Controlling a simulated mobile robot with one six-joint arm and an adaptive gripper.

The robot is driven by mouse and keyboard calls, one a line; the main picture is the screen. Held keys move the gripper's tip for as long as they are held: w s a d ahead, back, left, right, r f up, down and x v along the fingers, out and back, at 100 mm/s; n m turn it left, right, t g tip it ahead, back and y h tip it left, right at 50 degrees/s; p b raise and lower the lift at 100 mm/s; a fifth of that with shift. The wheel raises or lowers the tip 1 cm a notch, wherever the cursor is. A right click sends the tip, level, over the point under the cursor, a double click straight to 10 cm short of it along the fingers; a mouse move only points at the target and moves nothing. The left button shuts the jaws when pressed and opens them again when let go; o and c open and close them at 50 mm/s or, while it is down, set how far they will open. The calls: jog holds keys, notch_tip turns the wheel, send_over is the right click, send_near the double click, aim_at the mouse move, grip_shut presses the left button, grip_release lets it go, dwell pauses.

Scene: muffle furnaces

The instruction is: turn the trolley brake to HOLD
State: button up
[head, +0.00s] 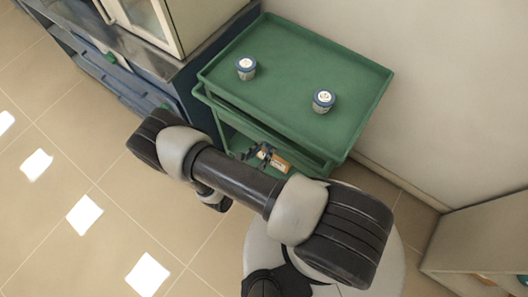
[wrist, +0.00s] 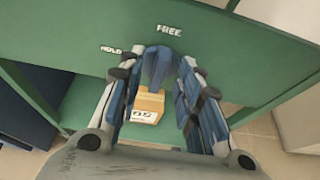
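The green trolley (head: 300,62) stands against the wall in the head view. Its green front panel (wrist: 60,38) fills the upper wrist view, with white HOLD lettering (wrist: 110,49) at left and FREE lettering (wrist: 169,30) higher at right. A blue brake handle (wrist: 158,60) sticks out of the panel just below FREE. My gripper (wrist: 160,74) is open, with one finger on each side of the handle. Whether either finger touches it I cannot tell. In the head view my gripper (head: 262,153) is at the trolley's front, partly hidden by my arm.
A small cardboard box (wrist: 148,104) sits on the lower shelf behind my fingers. Blue cabinets (head: 95,65) stand at left; the tiled floor at lower left is clear.

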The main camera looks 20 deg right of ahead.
jog(key=shift+w+d+f, duration=0.2)
jog(key=shift+w+d, duration=0.1)
jog(key=shift+d, duration=0.15)
grip_shut()
dwell(0.3)
